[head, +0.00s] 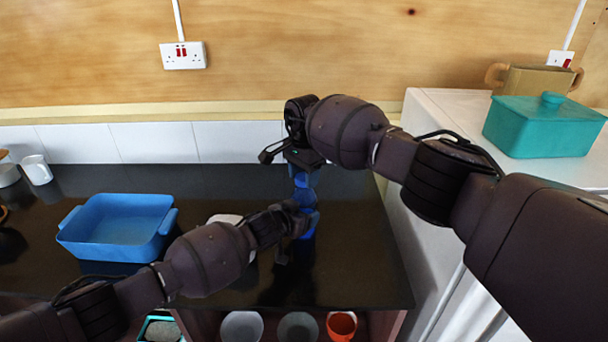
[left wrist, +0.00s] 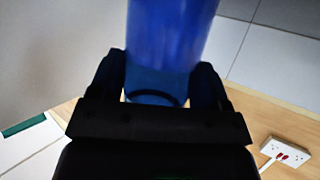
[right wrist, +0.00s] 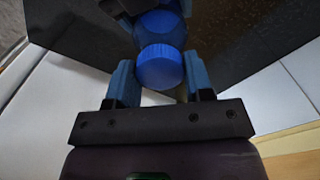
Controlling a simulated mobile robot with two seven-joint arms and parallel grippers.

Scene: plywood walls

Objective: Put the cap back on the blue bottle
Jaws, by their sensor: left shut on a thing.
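The blue bottle (head: 306,228) is held above the dark counter by my left gripper (head: 298,220), which is shut around its body. The bottle also fills the space between the fingers in the left wrist view (left wrist: 170,40). The round blue cap (right wrist: 160,67) shows at the bottle's top end in the right wrist view; I cannot tell how firmly it is seated. My right gripper (head: 304,172) is just above the bottle. Its two fingers stand on either side of the cap, open, with small gaps visible.
A blue tray (head: 120,262) with handles stands at the left of the counter (head: 365,265). A whitish dish is partly hidden behind my left arm. A teal lidded box (head: 545,130) sits on the white surface at right. Several bowls and pots are below the counter.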

